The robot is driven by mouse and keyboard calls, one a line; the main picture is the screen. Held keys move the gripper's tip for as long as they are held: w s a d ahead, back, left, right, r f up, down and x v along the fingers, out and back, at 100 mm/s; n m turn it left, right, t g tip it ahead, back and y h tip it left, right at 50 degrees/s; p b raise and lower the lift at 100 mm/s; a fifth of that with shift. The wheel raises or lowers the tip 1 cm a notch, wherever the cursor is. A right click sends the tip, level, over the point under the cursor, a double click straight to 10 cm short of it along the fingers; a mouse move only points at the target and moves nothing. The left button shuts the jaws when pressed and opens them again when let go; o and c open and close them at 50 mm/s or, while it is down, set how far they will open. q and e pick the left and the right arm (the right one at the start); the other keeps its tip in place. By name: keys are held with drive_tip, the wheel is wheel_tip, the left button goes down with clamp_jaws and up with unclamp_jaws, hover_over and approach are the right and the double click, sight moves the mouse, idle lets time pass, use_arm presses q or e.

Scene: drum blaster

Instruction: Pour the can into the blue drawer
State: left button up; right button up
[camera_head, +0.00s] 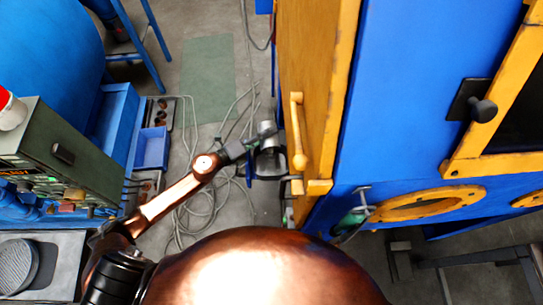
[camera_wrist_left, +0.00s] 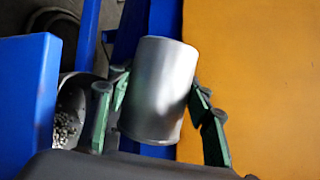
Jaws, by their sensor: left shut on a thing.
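A silver metal can (camera_head: 267,130) is in my left gripper (camera_head: 266,152), beside the orange door of the blue cabinet. In the left wrist view the can (camera_wrist_left: 160,88) stands slightly tilted between the green fingers of the gripper (camera_wrist_left: 158,95), which is shut on it. The can's contents are hidden. A small open blue drawer-like bin (camera_head: 152,148) is at the left, beside the green machine and well apart from the can. My right gripper is not in view.
The orange door (camera_head: 318,80) with its handle (camera_head: 298,130) is close to the right of my gripper. Loose cables (camera_head: 190,215) lie on the floor. A dark round container with grainy bits (camera_wrist_left: 68,118) shows in the left wrist view. A green machine (camera_head: 65,155) stands at the left.

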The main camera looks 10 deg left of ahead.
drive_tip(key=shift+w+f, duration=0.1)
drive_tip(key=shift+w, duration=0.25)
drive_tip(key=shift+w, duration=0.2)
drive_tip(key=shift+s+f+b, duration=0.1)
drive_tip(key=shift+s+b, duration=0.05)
drive_tip(key=shift+b, duration=0.2)
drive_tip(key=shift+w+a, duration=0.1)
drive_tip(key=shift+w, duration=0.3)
